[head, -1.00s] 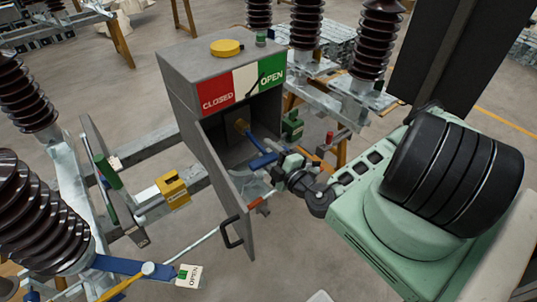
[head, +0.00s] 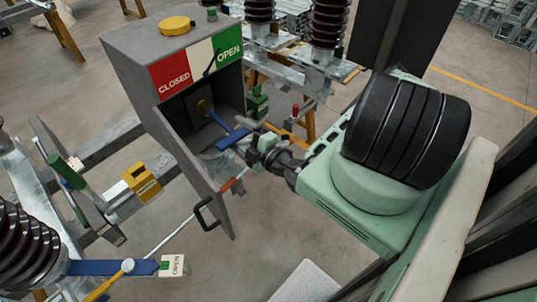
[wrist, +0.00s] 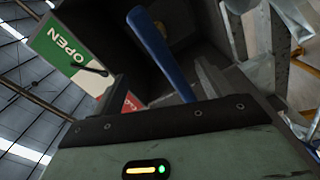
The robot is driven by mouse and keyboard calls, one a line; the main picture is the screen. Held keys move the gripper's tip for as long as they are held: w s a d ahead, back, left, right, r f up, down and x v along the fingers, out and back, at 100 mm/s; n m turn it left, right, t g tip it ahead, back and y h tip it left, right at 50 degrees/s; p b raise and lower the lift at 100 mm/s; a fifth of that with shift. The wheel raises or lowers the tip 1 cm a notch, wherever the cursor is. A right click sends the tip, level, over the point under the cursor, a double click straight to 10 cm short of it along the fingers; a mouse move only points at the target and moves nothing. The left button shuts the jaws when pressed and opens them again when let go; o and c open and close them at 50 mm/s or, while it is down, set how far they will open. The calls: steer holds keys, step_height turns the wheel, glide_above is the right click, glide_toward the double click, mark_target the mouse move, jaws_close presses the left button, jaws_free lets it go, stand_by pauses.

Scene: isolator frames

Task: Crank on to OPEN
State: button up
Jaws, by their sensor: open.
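The crank has a blue arm (head: 217,121) on a brass hub (head: 202,106) inside an open grey box (head: 140,75). A blue bar (wrist: 160,52), part of the crank, rises from behind my gripper's edge in the wrist view. My gripper (head: 253,143) is open at the box mouth, beside the crank's blue outer end (head: 234,138). Whether its fingers touch the crank cannot be told. The sign on the box has red CLOSED (head: 172,77), white and green OPEN (head: 229,50) fields. Its black pointer (head: 209,60) lies near the white-green border.
Brown insulators (head: 327,25) stand behind.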

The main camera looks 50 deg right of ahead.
steer(key=s, duration=1.5)
steer(key=shift+d+b, duration=0.3)
steer(key=shift+d, duration=0.05)
steer(key=shift+s, duration=0.1)
stand_by(0.8)
